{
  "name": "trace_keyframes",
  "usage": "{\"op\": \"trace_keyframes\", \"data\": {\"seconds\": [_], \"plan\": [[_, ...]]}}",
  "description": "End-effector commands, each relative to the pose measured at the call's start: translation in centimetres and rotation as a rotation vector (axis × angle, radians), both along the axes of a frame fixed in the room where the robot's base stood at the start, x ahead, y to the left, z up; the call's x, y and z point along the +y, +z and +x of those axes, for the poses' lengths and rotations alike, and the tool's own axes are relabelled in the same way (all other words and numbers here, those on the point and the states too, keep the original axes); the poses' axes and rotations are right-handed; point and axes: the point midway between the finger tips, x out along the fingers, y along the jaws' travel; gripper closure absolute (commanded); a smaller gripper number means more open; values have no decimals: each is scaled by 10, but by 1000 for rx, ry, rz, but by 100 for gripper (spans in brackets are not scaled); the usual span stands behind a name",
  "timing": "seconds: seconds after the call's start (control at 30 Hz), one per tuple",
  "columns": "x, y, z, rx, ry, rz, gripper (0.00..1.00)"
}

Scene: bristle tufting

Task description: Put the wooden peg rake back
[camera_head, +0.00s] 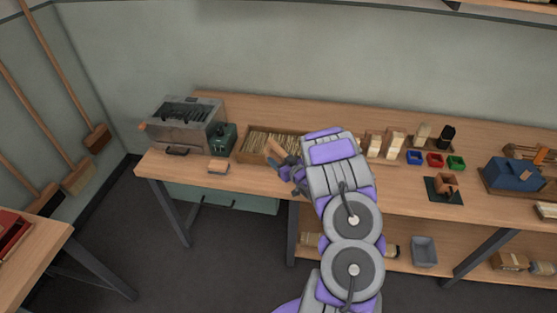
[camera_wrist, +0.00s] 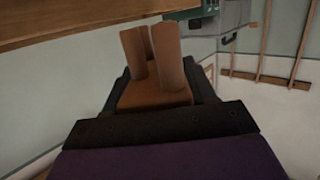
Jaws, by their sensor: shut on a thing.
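My gripper (camera_head: 288,168) is over the front part of the workbench, beside the shallow wooden tray of bristles. In the wrist view my gripper (camera_wrist: 163,95) is shut on a brown wooden block with upright pegs, which looks like the wooden peg rake (camera_wrist: 157,70). In the head view a tan wooden piece at the fingers, apparently the same peg rake (camera_head: 275,150), is tilted against the right part of the tray. I cannot tell whether it touches the tray or bench. My arm hides the bench to its right.
A metal box machine (camera_head: 185,125) and a green device (camera_head: 222,139) stand left of the bristle tray (camera_head: 247,153). A small wooden block (camera_head: 218,167) lies near the front edge. Right of my arm are pale blocks (camera_head: 384,144), small coloured bins (camera_head: 435,159) and a dark green mat (camera_head: 432,193) bearing a brown wooden item.

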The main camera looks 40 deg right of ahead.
Motion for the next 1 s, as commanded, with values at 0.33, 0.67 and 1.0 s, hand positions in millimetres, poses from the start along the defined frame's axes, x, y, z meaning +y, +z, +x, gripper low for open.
{"op": "trace_keyframes", "data": {"seconds": [0.33,0.67,1.0], "plan": [[3,-23,0,0,1,-3,86],[1,-59,0,0,1,1,86],[3,-66,0,-1,1,-3,86]]}}
